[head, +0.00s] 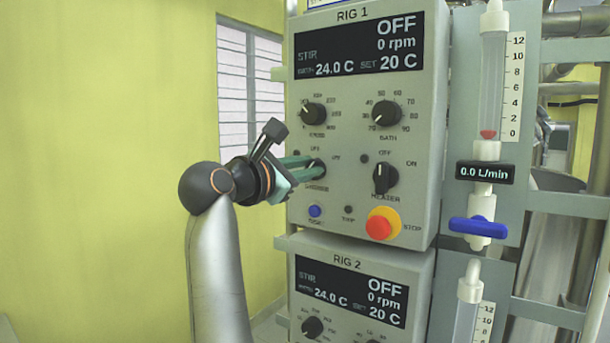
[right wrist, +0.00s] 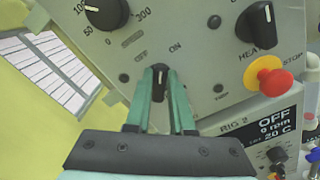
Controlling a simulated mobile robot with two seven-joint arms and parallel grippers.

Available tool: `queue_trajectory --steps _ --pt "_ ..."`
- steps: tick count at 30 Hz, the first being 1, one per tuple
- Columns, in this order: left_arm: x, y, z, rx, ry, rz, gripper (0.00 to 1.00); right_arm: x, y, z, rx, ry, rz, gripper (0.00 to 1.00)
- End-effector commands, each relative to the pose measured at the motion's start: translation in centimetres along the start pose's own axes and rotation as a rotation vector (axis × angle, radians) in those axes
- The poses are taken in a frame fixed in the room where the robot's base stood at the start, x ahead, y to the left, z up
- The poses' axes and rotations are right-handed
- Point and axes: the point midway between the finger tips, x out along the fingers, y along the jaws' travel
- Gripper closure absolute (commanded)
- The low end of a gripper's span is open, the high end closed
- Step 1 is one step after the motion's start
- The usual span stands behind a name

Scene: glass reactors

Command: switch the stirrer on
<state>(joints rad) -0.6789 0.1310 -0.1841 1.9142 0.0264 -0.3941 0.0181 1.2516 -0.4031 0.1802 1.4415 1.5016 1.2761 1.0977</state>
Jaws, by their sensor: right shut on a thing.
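The RIG 1 control box (head: 430,130) fills the middle of the head view. Its display (head: 358,47) reads STIR, OFF, 0 rpm, 24.0 C and SET 20 C. The black stirrer switch knob (right wrist: 160,80) sits between OFF and ON labels at the panel's lower left. My right gripper (head: 313,168) reaches it from the left, and its green fingers are shut on the knob. The right wrist view shows a finger on each side of the knob. Which label the knob points to is hard to tell. My left gripper is not in view.
The speed knob (head: 313,113) is above the switch; the heater knob (head: 385,178) and red stop button (head: 379,227) are to its right. A RIG 2 box (head: 420,280) is below. A flow tube with a blue valve (head: 478,227) stands right. The left side is free.

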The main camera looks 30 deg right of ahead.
Motion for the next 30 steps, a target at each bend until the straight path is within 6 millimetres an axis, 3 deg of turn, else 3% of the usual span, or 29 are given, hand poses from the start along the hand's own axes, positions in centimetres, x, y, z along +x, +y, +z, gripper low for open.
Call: queue_trajectory --steps 15,30 --pt "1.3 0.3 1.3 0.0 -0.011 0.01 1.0 0.0 -0.5 -0.2 0.339 0.001 -0.001 1.0" --pt "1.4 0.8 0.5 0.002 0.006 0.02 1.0 0.0 -0.5 -0.1 0.404 0.001 -0.002 1.0"
